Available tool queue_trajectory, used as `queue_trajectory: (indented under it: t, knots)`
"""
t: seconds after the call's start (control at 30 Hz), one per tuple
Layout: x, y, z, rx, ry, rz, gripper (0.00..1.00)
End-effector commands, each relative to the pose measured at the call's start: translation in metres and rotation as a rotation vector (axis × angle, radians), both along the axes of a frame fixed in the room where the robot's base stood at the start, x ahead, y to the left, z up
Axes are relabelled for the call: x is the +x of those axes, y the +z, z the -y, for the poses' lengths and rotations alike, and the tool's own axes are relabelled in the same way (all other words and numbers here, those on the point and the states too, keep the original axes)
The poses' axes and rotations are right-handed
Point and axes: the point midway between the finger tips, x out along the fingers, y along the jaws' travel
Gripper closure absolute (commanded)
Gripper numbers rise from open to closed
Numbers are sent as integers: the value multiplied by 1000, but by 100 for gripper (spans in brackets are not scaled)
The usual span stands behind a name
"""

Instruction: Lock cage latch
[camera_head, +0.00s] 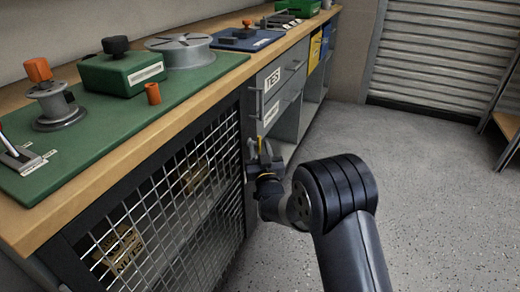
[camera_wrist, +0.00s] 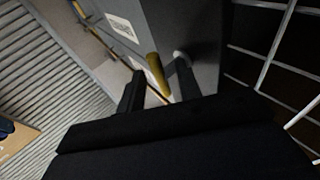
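The cage door (camera_head: 165,195) is a dark-framed wire mesh panel under the workbench, and it looks closed. A yellow latch handle (camera_wrist: 157,74) stands out near the door's edge in the wrist view. In the head view, only a small yellow piece (camera_head: 260,144) shows above my gripper (camera_head: 265,158). My gripper, also in the wrist view (camera_wrist: 157,88), is at the right edge of the cage door. Its two fingers are apart, with the yellow handle between them or just beyond. I cannot tell whether they touch it. A pale rounded piece (camera_wrist: 181,57) sits by the right finger.
The wooden bench (camera_head: 180,120) runs above the cage, with a green mat (camera_head: 90,155) and several parts on it. Labelled grey drawers (camera_head: 284,82) stand right of the cage. Open floor (camera_head: 430,170) lies to the right, before a roller shutter (camera_head: 440,50).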

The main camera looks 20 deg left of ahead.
Motion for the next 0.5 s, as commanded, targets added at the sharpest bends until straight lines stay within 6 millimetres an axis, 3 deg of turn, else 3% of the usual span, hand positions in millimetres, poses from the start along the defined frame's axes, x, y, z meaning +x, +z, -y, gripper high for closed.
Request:
queue_trajectory:
  t: [0.27, 0.5]
  knots:
    - [-10, -2, 5, -1, 0, -3, 67]
    - [-45, -11, 25, -4, 1, -5, 67]
